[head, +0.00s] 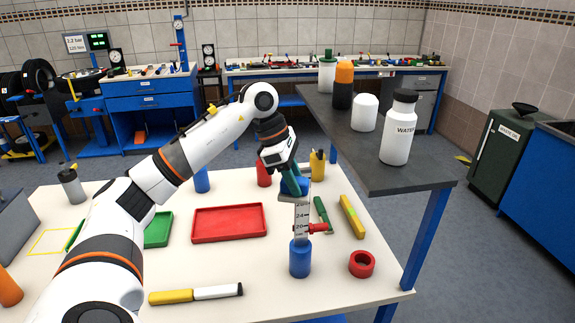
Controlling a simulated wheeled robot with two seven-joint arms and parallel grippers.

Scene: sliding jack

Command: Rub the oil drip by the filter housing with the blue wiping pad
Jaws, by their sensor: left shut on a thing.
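My left gripper (284,174) reaches in from the left and points down over the right part of the cream table. It is shut on a blue piece (299,187), which looks like the blue wiping pad. The pad is just behind the top of an upright white scale and is partly covered by the fingers. I cannot tell whether it touches anything below. I cannot make out the oil drip or clearly identify the filter housing. My right gripper is not in view.
The scale with a red slider (318,228) stands on a blue base (300,259). A red ring (362,264), a red tray (229,223) and a marker (196,294) lie on the table. A raised dark shelf (378,171) at right holds several bottles, including a WATER bottle (398,130).

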